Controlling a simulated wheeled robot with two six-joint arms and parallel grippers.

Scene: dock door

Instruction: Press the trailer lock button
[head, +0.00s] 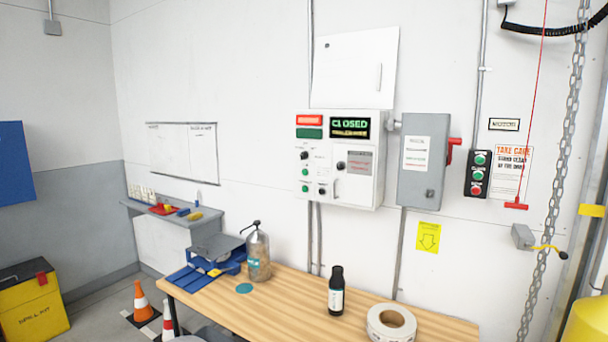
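A white control panel (370,192) hangs on the wall above the workbench. A red lamp (309,120) is bright at its upper left, over a dark green lamp (309,133). Beside them a display (350,128) reads "CLOSED" in green, with a smaller line below. Lower down are black knobs and several small buttons, among them a green button (304,172). The labels are too small to read, so I cannot tell which is the trailer lock button. A separate black station (478,174) to the right has two green buttons and a red one. Neither gripper is in view.
The wooden workbench (290,300) below the panel holds a pump bottle (257,252), a dark bottle (336,290) and a tape roll (391,322). A grey switch box (423,190) with a red handle adjoins the panel. A chain (562,150) hangs at right.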

